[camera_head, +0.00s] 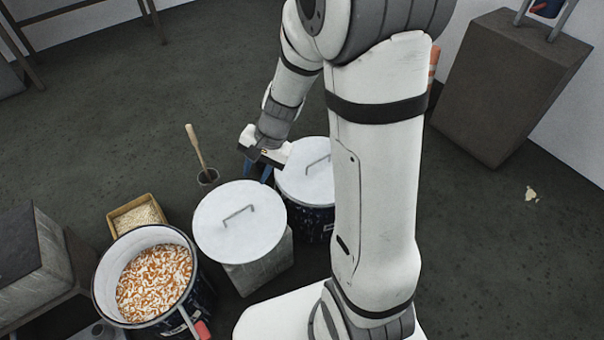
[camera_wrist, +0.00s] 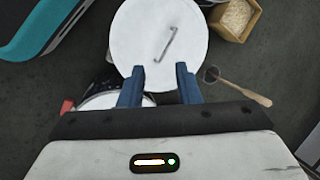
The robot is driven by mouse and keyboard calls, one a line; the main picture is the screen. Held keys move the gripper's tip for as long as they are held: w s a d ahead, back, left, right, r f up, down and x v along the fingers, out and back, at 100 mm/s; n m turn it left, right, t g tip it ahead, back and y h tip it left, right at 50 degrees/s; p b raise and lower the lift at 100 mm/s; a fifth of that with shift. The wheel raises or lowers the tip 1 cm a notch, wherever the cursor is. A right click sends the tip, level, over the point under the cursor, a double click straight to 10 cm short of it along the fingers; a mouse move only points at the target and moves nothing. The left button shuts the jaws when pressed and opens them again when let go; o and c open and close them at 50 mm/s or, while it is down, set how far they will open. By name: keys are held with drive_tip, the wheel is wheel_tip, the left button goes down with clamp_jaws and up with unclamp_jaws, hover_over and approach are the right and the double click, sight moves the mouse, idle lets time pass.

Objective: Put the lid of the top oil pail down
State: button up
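A round white lid (camera_head: 230,240) with a thin bar handle lies over a grey block (camera_head: 262,275) in the head view. The lid also fills the upper middle of the wrist view (camera_wrist: 135,35). My gripper (camera_head: 258,172) is just behind the lid's far edge, pointing down. Its blue fingers (camera_wrist: 158,72) stand apart, with nothing seen between them; their tips overlap the lid's near rim in the wrist view, and I cannot tell if they touch it. A dark pail (camera_head: 312,220) with a white lid (camera_head: 300,185) stands to the right, partly hidden by my arm.
An open pail (camera_head: 100,285) with orange and white contents stands at front left, beside a box of grain (camera_head: 113,225). A brown block (camera_head: 505,90) is at the right.

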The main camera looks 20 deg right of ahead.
drive_tip(key=s+d+r+n+h, duration=0.4)
drive_tip(key=s+d+r+n, duration=0.3)
drive_tip(key=s+r, duration=0.4)
drive_tip(key=shift+s+d+t, duration=0.2)
drive_tip(key=shift+s+t, duration=0.2)
drive_tip(key=shift+s, duration=0.8)
